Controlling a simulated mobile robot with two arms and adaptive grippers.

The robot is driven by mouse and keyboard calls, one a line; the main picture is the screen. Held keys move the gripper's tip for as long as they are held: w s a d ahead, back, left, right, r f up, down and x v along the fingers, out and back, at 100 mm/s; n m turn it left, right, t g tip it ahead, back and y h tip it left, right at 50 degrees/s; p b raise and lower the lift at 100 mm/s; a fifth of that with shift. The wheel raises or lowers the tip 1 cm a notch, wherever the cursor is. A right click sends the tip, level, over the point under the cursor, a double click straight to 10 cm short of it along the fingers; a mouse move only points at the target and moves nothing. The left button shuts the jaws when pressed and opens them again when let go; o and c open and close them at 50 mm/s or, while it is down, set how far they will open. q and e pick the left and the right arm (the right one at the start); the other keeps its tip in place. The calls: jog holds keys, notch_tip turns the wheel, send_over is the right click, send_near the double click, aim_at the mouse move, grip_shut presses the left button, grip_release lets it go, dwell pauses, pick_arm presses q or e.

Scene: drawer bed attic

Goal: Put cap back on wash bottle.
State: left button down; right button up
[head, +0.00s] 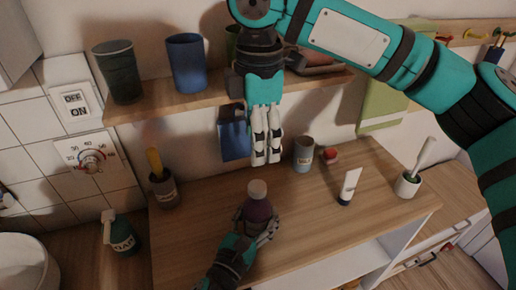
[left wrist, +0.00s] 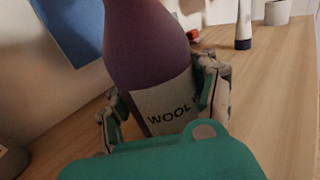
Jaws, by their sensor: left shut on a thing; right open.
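The wash bottle (head: 258,208) is dark purple and stands on the wooden counter. In the left wrist view the bottle (left wrist: 150,45) carries a pale label reading "WOOL", and its top is out of frame. My left gripper (head: 257,232) is shut around the bottle's body, with a finger on each side (left wrist: 165,105). My right gripper (head: 266,160) is open, pointing down above and slightly behind the cap, apart from it.
A grey cup (head: 304,154), a red item (head: 330,156), a white tube (head: 349,186) and a brush holder (head: 407,184) stand to the right. A pot (head: 163,188) stands at left. The shelf (head: 205,98) with cups is close to my right gripper. The front counter is clear.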

pick_arm(q)
jog(key=shift+c, duration=1.1)
grip_release()
jog(key=shift+s, duration=0.1)
jog(key=v, duration=1.2)
